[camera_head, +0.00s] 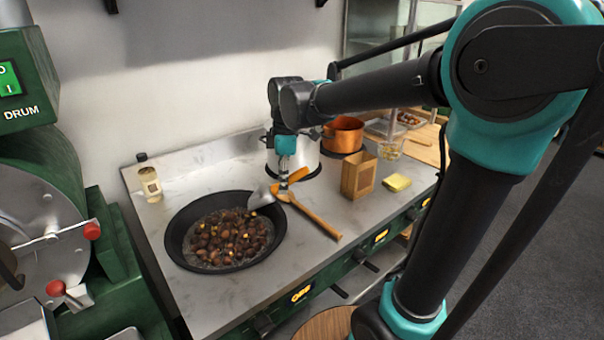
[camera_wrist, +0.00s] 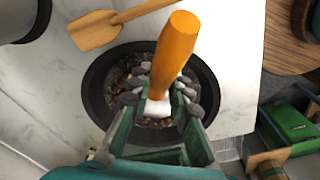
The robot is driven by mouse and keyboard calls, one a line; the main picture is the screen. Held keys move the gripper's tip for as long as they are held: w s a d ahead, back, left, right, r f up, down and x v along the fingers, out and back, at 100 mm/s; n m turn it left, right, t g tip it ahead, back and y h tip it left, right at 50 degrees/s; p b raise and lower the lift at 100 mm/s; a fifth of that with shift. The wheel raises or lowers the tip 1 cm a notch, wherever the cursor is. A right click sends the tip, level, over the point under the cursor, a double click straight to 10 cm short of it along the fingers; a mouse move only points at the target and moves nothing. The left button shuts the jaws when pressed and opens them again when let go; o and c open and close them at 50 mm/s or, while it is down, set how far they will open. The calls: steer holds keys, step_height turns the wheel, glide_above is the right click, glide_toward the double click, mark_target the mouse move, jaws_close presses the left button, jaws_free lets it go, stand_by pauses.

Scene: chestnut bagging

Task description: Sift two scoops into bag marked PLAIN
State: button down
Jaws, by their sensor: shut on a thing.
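My gripper (camera_head: 286,186) is shut on a scoop with an orange handle (camera_head: 298,175) and a grey metal bowl (camera_head: 261,196). The scoop's bowl is over the right rim of the black pan (camera_head: 174,240), which holds many brown chestnuts (camera_head: 225,238) with a few yellow bits. I cannot tell what lies in the scoop. In the wrist view the handle (camera_wrist: 175,50) stands up between my fingers (camera_wrist: 155,105), above the pan (camera_wrist: 95,85). A brown paper bag (camera_head: 358,176) stands upright right of the gripper; its marking is not legible.
A wooden spatula (camera_head: 318,218) lies beside the pan. A steel pot (camera_head: 305,160) and a copper pot (camera_head: 343,137) stand behind. A yellow block (camera_head: 397,182) and a glass bowl (camera_head: 389,150) are right of the bag. A shaker (camera_head: 150,185) stands at back left. The front counter is clear.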

mark_target(250, 206)
steer(key=shift+s+a+f+n, duration=0.3)
steer(key=shift+a+f, duration=0.05)
steer(key=shift+a, duration=0.35)
steer(key=shift+h, duration=0.7)
steer(key=shift+a+f, duration=0.25)
steer(key=shift+f, duration=1.05)
steer(key=shift+a+f, duration=0.2)
steer(key=shift+f, duration=1.1)
steer(key=f+y, duration=0.1)
steer(key=a+f, duration=0.1)
steer(key=f, duration=0.1)
steer(key=a+f+y, duration=0.1)
steer(key=f, duration=0.1)
steer(key=shift+s+a+f+y, duration=0.1)
steer(key=shift+f+y, duration=0.05)
steer(key=shift+y, duration=0.65)
steer(key=a, duration=0.1)
steer(key=a+f, duration=0.1)
steer(key=a, duration=0.2)
steer(key=shift+s+a+f, duration=0.15)
steer(key=shift+s+a, duration=0.1)
steer(key=shift+a, duration=0.1)
steer(key=shift+a+r+g+y, duration=0.15)
steer(key=shift+r+y, duration=0.9)
steer(key=shift+r, duration=0.3)
steer(key=shift+a+r+g+y, duration=0.1)
steer(key=shift+r+g+y, duration=0.05)
steer(key=shift+r+y, duration=1.05)
steer(key=shift+r, duration=0.15)
